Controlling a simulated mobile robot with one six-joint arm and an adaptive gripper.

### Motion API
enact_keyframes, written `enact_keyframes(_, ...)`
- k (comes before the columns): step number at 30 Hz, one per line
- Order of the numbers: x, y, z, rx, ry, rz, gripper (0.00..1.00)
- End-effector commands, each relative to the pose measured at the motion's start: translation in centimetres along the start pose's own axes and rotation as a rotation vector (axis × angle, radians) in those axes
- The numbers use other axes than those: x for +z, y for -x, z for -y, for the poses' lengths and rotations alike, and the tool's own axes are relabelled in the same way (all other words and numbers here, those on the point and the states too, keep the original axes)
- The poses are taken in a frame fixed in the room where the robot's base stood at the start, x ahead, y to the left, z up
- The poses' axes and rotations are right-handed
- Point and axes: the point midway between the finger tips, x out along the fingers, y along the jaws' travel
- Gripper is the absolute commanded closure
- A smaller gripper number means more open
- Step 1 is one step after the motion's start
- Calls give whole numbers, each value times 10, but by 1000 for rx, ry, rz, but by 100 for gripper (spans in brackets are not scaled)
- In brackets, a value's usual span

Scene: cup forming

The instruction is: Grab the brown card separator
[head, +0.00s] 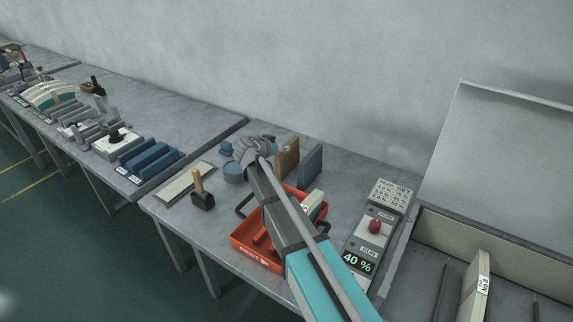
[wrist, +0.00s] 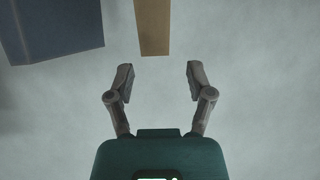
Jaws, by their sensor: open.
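The brown card separator (head: 287,158) stands upright on the grey bench in the head view, just right of my gripper (head: 262,146). In the wrist view the brown card separator (wrist: 153,27) shows at the top centre, beyond my fingertips and lined up roughly between them. My gripper (wrist: 158,82) is open and empty there, its two fingers spread apart. Part of the separator is cut off by the top edge of the wrist view. In the head view my arm and gripper cover some of the bench near it.
A blue upright panel (head: 310,166) stands close right of the separator; a blue block (wrist: 50,28) shows at the wrist view's upper left. An orange tray (head: 243,257) lies under my arm. A mallet (head: 202,199) and a control box (head: 372,237) flank the tray.

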Motion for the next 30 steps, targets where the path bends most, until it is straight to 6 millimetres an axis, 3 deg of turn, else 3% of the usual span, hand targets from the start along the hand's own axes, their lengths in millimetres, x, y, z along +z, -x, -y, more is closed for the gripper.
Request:
enact_keyframes(14,1,-6,0,1,0,0,32)
enact_keyframes(30,3,-54,-1,2,-1,0,32)
